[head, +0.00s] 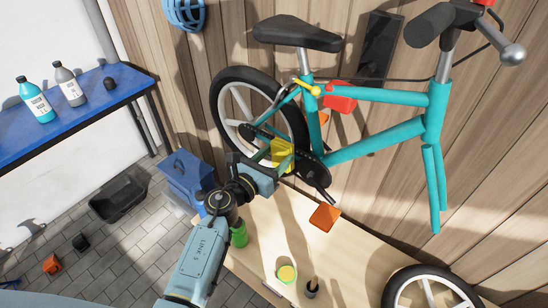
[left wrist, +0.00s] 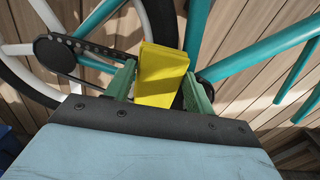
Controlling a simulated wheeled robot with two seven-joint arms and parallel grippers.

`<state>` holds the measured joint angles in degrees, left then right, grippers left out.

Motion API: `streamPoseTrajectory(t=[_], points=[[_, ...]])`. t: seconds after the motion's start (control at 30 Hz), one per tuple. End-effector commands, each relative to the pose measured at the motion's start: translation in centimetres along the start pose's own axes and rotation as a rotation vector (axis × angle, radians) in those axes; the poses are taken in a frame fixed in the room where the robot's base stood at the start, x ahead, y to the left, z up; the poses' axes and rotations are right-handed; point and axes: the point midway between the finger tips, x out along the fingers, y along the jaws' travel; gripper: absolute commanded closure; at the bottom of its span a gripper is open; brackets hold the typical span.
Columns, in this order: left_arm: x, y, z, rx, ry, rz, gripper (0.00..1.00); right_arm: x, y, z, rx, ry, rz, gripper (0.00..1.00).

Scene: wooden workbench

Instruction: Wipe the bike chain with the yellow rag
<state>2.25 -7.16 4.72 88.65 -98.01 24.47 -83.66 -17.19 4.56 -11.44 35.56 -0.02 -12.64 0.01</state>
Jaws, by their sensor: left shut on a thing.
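The yellow rag (head: 282,153) is a folded block held by my left gripper (head: 272,167). In the left wrist view the rag (left wrist: 162,73) sits between the two green fingers of the gripper (left wrist: 160,88), which are shut on it. The black bike chain (left wrist: 98,49) runs from the rear sprocket on the left toward the rag and passes out of sight behind it. In the head view the chain (head: 262,134) also lies right by the rag. I cannot tell whether rag and chain touch. My right gripper is not in view.
The teal bike frame (head: 375,148), rear wheel (head: 219,118) and crank (head: 318,176) are close around the gripper. A wooden bench (head: 262,240) below holds an orange block (head: 325,217), a green can (head: 239,236) and a yellow-topped jar (head: 287,274). A blue table (head: 100,95) stands left.

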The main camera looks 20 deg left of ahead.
Motion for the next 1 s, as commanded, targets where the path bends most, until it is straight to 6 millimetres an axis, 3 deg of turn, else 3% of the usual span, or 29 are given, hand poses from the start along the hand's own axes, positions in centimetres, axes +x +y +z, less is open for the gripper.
streamPoseTrajectory(t=[1.0], points=[[1.6, 0.0, 0.0, 0.000, -0.001, 0.000, 0.64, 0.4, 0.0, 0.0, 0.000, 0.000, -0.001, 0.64]])
